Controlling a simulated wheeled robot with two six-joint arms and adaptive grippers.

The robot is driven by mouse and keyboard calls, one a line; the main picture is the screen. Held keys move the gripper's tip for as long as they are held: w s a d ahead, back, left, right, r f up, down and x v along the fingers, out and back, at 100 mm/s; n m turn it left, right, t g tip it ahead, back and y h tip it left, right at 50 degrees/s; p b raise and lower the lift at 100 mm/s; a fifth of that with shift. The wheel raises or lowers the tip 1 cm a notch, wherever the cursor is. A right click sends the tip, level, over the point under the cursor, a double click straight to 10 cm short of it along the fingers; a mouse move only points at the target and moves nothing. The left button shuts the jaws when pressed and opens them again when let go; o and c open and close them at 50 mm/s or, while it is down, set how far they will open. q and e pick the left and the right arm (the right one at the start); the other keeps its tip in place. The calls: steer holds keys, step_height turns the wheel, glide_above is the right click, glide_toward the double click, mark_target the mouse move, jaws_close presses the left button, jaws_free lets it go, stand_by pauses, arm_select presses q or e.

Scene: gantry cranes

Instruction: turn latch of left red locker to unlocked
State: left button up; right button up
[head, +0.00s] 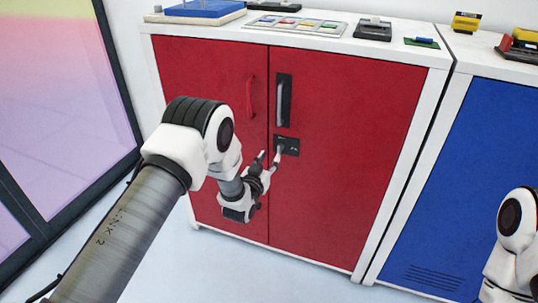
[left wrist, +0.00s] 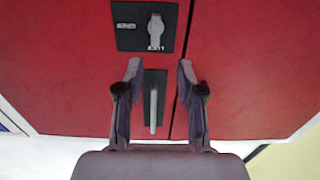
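The left red locker (head: 340,150) has two red doors. Its latch is a light grey knob on a dark plate (head: 288,146) on the right-hand door. In the left wrist view, which appears upside down, the latch knob (left wrist: 155,30) points along the door seam direction, with lettering too blurred to read. My left gripper (head: 270,158) is open and empty in front of the doors, by the latch plate. In the left wrist view its fingertips (left wrist: 159,68) are spread, just below the latch in the picture. My right gripper is out of view.
A grey handle (head: 280,103) on a dark plate is above the latch, and a red handle (head: 250,97) is on the left-hand door. A blue locker (head: 455,180) stands to the right. Trays and small items lie on the white tops. Floor in front is clear.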

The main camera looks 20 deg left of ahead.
mark_target(279, 146)
arm_select(q)
steer(key=w, duration=0.2)
steer(key=w+b, duration=0.1)
steer(key=w, duration=0.1)
steer(key=w+d, duration=0.1)
steer(key=w, duration=0.1)
steer(key=shift+w+f+b, duration=0.15)
steer(key=shift+w+b, duration=0.05)
steer(key=shift+b, duration=0.1)
steer(key=shift+w, duration=0.5)
steer(key=shift+r, duration=0.2)
jaws_close()
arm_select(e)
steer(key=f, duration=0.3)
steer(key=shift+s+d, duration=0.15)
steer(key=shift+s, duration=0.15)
